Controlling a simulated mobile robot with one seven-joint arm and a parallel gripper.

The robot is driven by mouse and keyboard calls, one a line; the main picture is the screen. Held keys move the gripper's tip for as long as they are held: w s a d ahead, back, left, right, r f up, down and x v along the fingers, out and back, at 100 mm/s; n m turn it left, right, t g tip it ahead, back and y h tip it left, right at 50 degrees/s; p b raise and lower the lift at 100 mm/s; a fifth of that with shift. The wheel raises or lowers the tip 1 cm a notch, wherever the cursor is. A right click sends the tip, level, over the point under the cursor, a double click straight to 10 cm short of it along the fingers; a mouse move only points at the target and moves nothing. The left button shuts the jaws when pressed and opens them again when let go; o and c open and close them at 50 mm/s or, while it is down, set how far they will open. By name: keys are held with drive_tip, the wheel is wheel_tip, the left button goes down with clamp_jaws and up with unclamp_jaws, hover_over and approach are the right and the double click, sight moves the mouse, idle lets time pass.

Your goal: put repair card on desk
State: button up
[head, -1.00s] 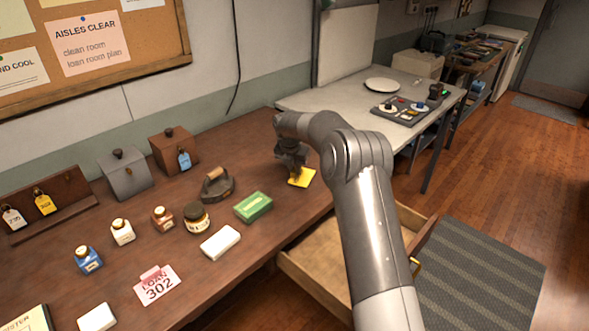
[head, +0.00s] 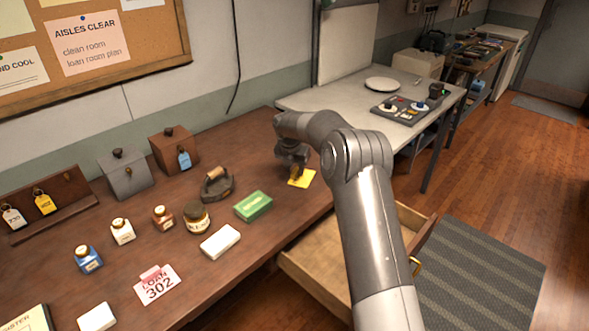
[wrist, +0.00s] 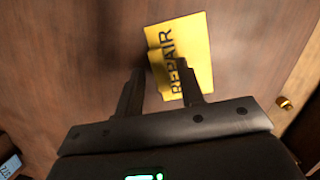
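The yellow repair card (head: 302,178) lies on the brown wooden desk (head: 262,145), near the edge above the open drawer. In the wrist view, the card (wrist: 200,62) shows the word REPAIR and has a small raised tab on its left side. My gripper (head: 295,176) is low over the card. In the wrist view, my gripper (wrist: 160,78) has its two fingers apart, with the tab between their tips and a gap visible. The right finger hides part of the lettering. I cannot tell whether a fingertip touches the card.
A green box (head: 253,206), a white block (head: 220,242) and an old iron (head: 216,186) stand left of my gripper. The loan card (head: 158,286) lies farther left. An open drawer (head: 325,262) juts out below the desk. A grey table (head: 345,98) stands beyond.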

drive_tip(key=v, duration=1.1)
drive_tip(key=s+d+r+m+t, duration=0.1)
drive_tip(key=s+d+r+m, duration=0.3)
drive_tip(key=s+r+m, duration=0.55)
drive_tip(key=s+d+r+m, duration=0.5)
drive_tip(key=s+r, duration=0.2)
drive_tip(key=s, duration=0.6)
drive_tip(key=s+d+f+m, duration=0.2)
drive_tip(key=s+m, duration=0.3)
drive_tip(key=s, duration=0.4)
drive_tip(key=s+d+f+m+t, duration=0.1)
drive_tip(key=s+d+m, duration=0.1)
drive_tip(key=s+m, duration=0.4)
drive_tip(key=s+d+f+m+y, duration=0.1)
drive_tip(key=s+m, duration=0.5)
drive_tip(key=s, duration=0.6)
drive_tip(key=shift+d+f+t, duration=0.3)
drive_tip(key=shift+d+f, duration=0.25)
drive_tip(key=shift+f, duration=0.25)
drive_tip(key=shift+o, duration=0.3)
